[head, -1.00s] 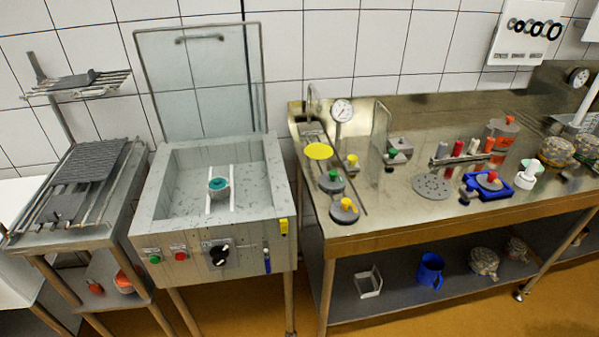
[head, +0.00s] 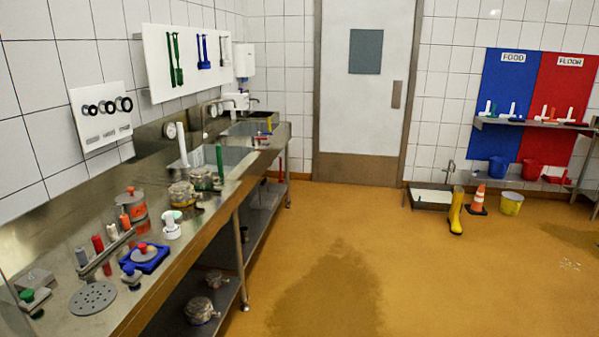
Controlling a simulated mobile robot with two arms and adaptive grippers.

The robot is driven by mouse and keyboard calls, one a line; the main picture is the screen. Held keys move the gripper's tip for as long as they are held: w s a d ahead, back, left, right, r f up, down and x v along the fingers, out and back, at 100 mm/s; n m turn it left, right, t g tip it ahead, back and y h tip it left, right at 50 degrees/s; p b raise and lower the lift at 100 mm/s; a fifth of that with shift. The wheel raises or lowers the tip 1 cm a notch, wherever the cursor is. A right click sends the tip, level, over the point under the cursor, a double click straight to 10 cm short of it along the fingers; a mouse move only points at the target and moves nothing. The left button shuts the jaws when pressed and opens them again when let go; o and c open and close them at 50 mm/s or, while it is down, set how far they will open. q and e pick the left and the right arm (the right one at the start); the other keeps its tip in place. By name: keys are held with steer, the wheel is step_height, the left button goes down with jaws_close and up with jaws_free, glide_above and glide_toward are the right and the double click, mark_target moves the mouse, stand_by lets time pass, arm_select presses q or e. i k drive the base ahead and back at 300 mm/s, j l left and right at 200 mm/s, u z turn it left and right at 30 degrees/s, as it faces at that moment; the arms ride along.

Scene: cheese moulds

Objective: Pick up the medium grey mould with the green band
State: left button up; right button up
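I cannot clearly make out a grey mould with a green band. A small grey piece with a green knob (head: 33,298) stands at the lower left of the steel counter (head: 195,235). A white piece with a green top (head: 171,225) stands near the counter's front edge. A blue frame (head: 144,259) holds a grey piece with a red knob (head: 145,250). A small grey piece with a blue knob (head: 131,274) is beside it. Neither of my grippers is in view.
A perforated grey disc (head: 93,297) lies on the counter. Two netted pots (head: 181,194) (head: 203,178) stand further back. The orange floor (head: 350,270) is open to the right, with a dark wet patch. A yellow boot (head: 457,212) and orange cone (head: 478,200) stand by the far wall.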

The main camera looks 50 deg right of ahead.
mark_target(201, 178)
steer(key=z, duration=1.15)
steer(key=u, duration=2.25)
steer(key=z, duration=2.25)
steer(key=i+l+u, duration=0.1)
steer(key=u, duration=0.5)
steer(key=i+l+u, duration=0.2)
steer(key=i+l, duration=0.15)
steer(key=i+l+u, duration=0.2)
steer(key=i+l, duration=0.15)
steer(key=l, duration=0.15)
steer(key=i+l+u, duration=0.2)
steer(key=l, duration=0.25)
steer(key=i, duration=0.1)
